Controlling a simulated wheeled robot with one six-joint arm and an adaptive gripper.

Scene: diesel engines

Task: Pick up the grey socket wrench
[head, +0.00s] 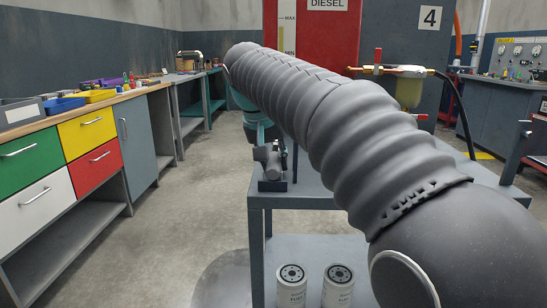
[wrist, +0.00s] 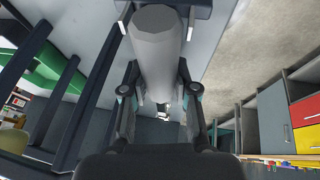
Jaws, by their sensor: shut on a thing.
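In the wrist view a pale grey, faceted, rod-like piece (wrist: 158,50), which I take to be the grey socket wrench, lies lengthwise between the two fingers of my gripper (wrist: 157,88). The gripper is shut on it. In the head view my thick grey arm crosses the picture and hides much of the middle. A small grey form shows below the arm's far end by the cart corner; I cannot tell from there which part is wrench.
A grey cart (head: 314,200) stands below my arm, with two white filters (head: 291,287) on its lower shelf. A workbench with coloured drawers (head: 87,135) is on the left. A brass-fitted filter with a hose (head: 408,90) is on the right. The floor between bench and cart is clear.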

